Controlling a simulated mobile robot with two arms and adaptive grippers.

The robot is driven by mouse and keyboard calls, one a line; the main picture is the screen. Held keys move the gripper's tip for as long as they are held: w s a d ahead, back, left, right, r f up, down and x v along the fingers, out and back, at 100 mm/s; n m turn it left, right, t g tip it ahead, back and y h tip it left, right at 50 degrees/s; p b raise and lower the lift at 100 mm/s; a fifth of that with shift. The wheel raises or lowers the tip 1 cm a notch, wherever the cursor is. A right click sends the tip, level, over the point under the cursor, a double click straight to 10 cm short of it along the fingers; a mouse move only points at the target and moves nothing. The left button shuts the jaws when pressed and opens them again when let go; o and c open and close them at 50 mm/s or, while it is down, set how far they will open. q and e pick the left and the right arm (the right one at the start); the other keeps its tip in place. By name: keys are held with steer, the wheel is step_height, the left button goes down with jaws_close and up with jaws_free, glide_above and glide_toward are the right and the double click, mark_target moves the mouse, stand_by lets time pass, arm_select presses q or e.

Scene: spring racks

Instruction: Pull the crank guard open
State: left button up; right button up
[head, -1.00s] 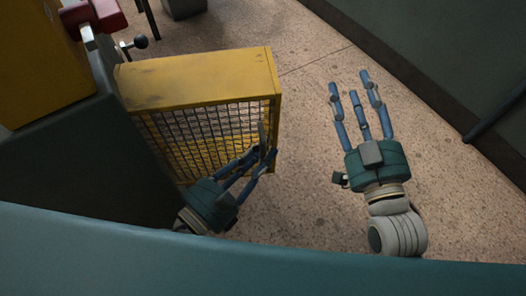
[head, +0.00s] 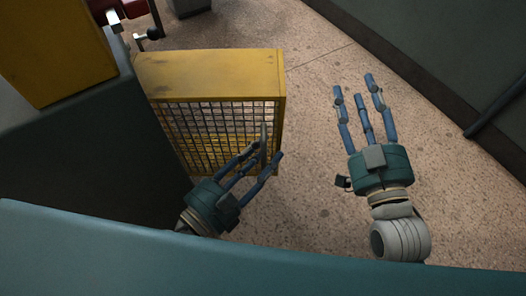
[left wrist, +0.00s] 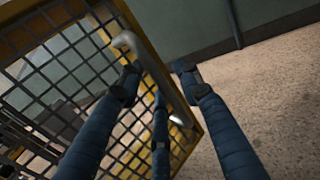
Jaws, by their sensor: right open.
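The crank guard is a yellow box frame (head: 210,70) with a dark wire mesh front, on the side of the dark green machine. Its grey bar handle (left wrist: 158,78) runs along the mesh near the frame's free edge; it also shows in the head view (head: 263,143). My left gripper (head: 268,150) is at the handle, its fingers spread on both sides of the bar. In the left wrist view the fingers (left wrist: 157,75) look apart, not closed; contact cannot be told. My right gripper (head: 361,88) is open and empty over the floor, right of the guard.
The dark green machine body (head: 110,140) stands left of the guard. A black-knobbed crank (head: 153,34) is beyond the guard. A dark green wall or panel (head: 430,50) runs along the right. Speckled floor (head: 310,170) between is clear.

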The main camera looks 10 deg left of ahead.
arm_select(q)
steer(key=v, duration=1.2)
steer(key=shift+s+f, duration=0.1)
steer(key=shift+f, duration=0.05)
stand_by(0.5)
